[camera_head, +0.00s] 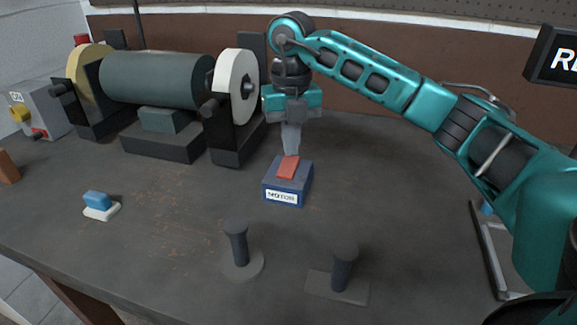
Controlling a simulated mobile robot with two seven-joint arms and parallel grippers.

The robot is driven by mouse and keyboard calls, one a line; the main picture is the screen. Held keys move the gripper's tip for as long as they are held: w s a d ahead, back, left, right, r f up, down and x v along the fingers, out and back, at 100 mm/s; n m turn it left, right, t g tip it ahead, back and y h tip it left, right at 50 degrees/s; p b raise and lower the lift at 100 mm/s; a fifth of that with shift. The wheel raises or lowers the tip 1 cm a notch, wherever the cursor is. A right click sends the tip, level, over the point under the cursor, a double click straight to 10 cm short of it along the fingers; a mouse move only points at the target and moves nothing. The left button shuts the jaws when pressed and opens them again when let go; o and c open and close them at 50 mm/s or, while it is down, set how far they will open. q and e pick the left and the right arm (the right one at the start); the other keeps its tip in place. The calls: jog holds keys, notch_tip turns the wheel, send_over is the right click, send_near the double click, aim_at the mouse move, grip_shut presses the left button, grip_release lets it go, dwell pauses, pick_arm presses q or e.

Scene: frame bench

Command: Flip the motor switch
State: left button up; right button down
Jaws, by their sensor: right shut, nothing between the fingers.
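The motor switch is a blue box (296,182) with a red rocker (288,167) on top and a white label on its front. It sits on the dark bench, to the right of the bench grinder. My right gripper (290,152) points straight down over it, shut and empty. Its fingertips are at the far end of the red rocker and look to be touching it or just above it; I cannot tell which. My left gripper is not in view.
A bench grinder (158,80) with two wheels stands at the back left. A grey box (42,108) with a yellow knob is at far left. A blue-and-white block (98,203) and two dark posts (237,245) (342,268) stand in front.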

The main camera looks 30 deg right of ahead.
pick_arm(q)
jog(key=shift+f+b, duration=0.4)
jog(key=shift+b, duration=0.05)
pick_arm(e)
jog(key=shift+f, duration=0.9)
jog(key=shift+r+p, duration=0.7)
jog(key=shift+r, duration=0.4)
jog(key=shift+r+p, duration=0.75)
jog(key=shift+p, duration=0.1)
jog(key=shift+r+p, duration=0.3)
notch_tip(320, 180, up, 3)
jog(key=shift+r+p, duration=0.1)
jog(key=shift+p, duration=1.15)
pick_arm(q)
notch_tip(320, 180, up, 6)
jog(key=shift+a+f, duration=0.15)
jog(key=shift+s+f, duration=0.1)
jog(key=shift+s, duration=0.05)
